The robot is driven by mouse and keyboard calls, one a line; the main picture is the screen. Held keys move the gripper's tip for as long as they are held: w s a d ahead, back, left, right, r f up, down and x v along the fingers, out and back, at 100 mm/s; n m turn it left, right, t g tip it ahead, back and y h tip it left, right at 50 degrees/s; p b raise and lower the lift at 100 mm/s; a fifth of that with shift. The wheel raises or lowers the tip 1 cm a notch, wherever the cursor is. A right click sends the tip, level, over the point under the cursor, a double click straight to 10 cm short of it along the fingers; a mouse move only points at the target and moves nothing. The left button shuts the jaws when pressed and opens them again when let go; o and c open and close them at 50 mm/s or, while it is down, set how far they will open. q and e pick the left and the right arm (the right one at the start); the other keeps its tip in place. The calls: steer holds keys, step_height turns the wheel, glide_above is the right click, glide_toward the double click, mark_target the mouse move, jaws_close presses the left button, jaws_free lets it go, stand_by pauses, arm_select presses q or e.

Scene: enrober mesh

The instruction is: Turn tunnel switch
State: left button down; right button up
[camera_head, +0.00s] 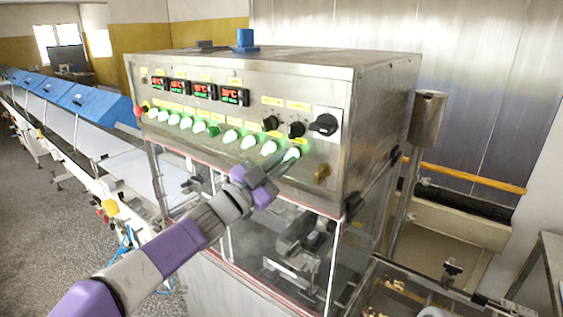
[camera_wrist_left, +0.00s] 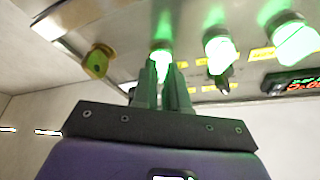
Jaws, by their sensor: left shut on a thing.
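A row of green-lit switches (camera_head: 232,136) runs across the front of the steel control box, under yellow labels too small to read. My left gripper (camera_head: 282,164) reaches up from below to the right end of this row. It is shut on the rightmost green switch (camera_head: 292,153). In the left wrist view the two fingers (camera_wrist_left: 163,72) close together at this glowing switch (camera_wrist_left: 162,42), and their tips partly hide it. I cannot tell from the labels which switch is the tunnel one. My right gripper is not in view.
Neighbouring lit switches (camera_wrist_left: 220,48) stand close beside the fingers. A yellow knob (camera_head: 322,172) sits lower right, and a large black rotary knob (camera_head: 324,124) above it. Red displays (camera_head: 204,91) top the panel. A clear-walled enclosure is below. A conveyor with blue covers (camera_head: 88,98) runs left.

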arm_select(q)
steer(key=shift+r, duration=0.25)
steer(key=c, duration=1.5)
jaws_free()
steer(key=o, duration=0.3)
steer(key=shift+f, duration=0.15)
steer(key=shift+o, duration=0.2)
steer(key=b+v, duration=0.1)
steer(key=v, duration=0.6)
steer(key=shift+b, duration=0.4)
steer(key=shift+s+a+f, duration=0.1)
steer(key=shift+a+f, duration=0.05)
steer(key=shift+f, duration=0.05)
